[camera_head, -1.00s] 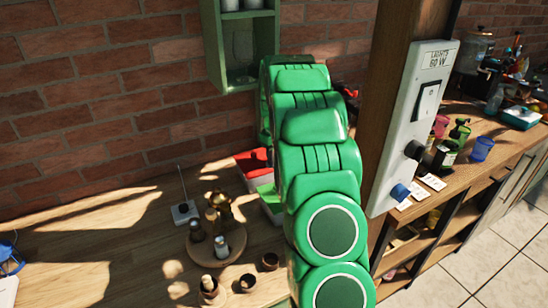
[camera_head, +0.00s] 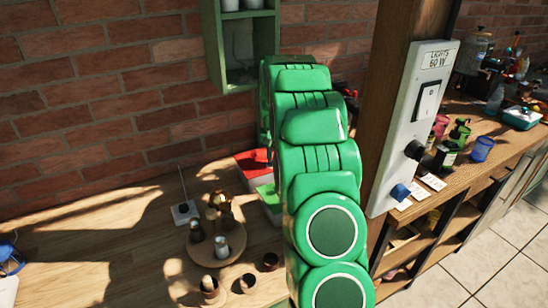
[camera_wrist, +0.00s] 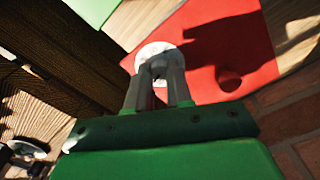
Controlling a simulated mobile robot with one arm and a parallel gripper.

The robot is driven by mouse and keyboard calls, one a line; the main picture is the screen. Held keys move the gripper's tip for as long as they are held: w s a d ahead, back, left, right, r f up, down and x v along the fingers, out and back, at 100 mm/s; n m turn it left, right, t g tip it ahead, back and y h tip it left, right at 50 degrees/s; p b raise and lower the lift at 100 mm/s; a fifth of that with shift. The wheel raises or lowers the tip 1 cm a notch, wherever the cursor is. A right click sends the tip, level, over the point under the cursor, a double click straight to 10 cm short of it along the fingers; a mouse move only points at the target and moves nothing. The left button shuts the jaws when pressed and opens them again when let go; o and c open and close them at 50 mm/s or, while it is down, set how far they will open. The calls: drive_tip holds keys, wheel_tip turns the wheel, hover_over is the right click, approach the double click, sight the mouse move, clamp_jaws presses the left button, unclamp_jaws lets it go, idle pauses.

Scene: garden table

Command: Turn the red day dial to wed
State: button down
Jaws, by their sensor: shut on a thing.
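The red box (camera_head: 252,162) stands on the wooden table by the brick wall, partly hidden behind my green arm in the head view. In the wrist view its red face (camera_wrist: 245,45) fills the top right. A round white dial (camera_wrist: 154,50) with small dark marks sits on that face; I cannot read the day it shows. My gripper (camera_wrist: 161,76) is shut on the middle of the dial, and its fingers cover part of it. A small red knob (camera_wrist: 229,79) sticks out of the face to the right. My gripper is hidden in the head view.
A green box (camera_head: 268,196) stands beside the red one. A round wooden tray (camera_head: 217,256) with small bottles is to the left. A wooden post with a white switch panel (camera_head: 408,140) rises to the right. A green shelf (camera_head: 213,50) hangs above.

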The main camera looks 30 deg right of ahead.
drive_tip(key=shift+m, duration=0.6)
drive_tip(key=c, duration=1)
unclamp_jaws()
wheel_tip(320, 180, up, 7)
drive_tip(key=shift+f, duration=0.2)
drive_tip(key=shift+r, duration=0.6)
